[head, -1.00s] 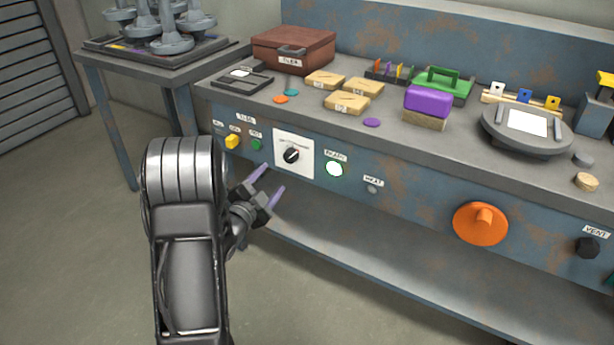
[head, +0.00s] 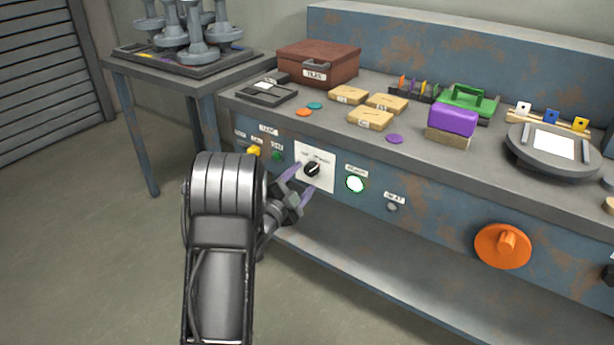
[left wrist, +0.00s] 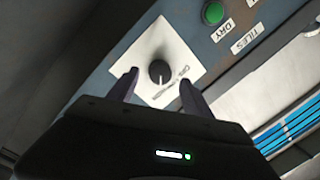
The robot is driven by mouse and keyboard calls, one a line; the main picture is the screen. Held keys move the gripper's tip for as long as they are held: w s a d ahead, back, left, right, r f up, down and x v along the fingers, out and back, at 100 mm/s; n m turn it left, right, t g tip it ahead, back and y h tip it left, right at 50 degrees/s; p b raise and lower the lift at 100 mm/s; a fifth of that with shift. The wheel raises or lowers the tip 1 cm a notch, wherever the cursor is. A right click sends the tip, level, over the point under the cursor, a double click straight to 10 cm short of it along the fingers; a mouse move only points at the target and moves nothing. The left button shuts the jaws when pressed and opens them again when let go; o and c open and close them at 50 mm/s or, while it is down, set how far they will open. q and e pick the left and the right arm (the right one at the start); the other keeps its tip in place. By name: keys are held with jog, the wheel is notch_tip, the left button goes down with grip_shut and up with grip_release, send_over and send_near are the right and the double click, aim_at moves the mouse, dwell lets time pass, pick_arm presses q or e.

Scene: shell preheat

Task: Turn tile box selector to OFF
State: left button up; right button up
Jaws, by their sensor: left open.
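The selector is a black knob (head: 312,169) with a pale pointer line, on a white square plate (head: 325,183) on the bench's blue front panel. In the left wrist view the knob (left wrist: 159,72) shows ahead of and between the fingertips, with small lettering on its plate that I cannot read. My left gripper (head: 300,180) is open, its two purple-grey fingers pointing at the plate. The fingers (left wrist: 158,87) appear short of the knob, with nothing between them. My right gripper is not in view.
A lit READY button (head: 355,184) is right of the plate. An orange handwheel (head: 502,246) is farther right. A lower shelf (head: 400,262) runs beneath the panel.

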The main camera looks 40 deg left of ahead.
aim_at(309, 172)
pick_arm(q)
jog(key=shift+w+a, duration=0.15)
jog(key=shift+w, duration=0.65)
jog(key=shift+w+a, duration=0.1)
jog(key=shift+w, duration=0.7)
jog(key=shift+c, duration=0.4)
grip_shut()
